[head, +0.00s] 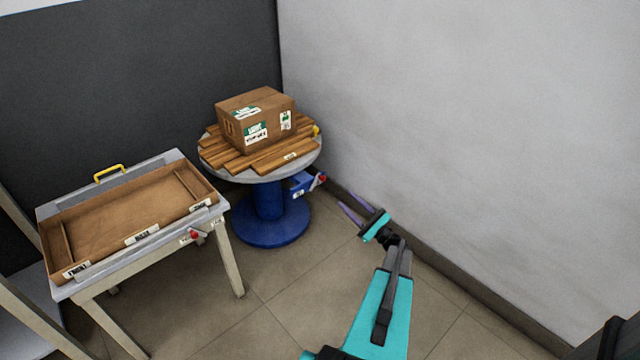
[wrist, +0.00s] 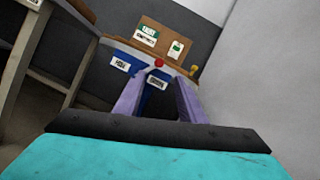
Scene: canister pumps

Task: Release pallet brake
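A wooden pallet (head: 283,160) lies on a round grey-topped stand (head: 240,174) with a blue column and base. A blue box (head: 299,185) sits under the top, with a red-knobbed lever (head: 321,179) at its right side. In the wrist view the red knob (wrist: 158,63) shows ahead, between and beyond the purple fingers, with a grey lever arm beside it. My gripper (head: 345,198) is open and empty, to the lower right of the knob and apart from it. The lever's label is too blurred to read.
A brown carton (head: 256,117) sits on the pallet, and a yellow part (head: 316,130) shows at the pallet's right edge. A table (head: 226,249) at left bears a wooden tray (head: 103,240) and another red knob (head: 194,235). The light wall (head: 460,130) runs close on the right.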

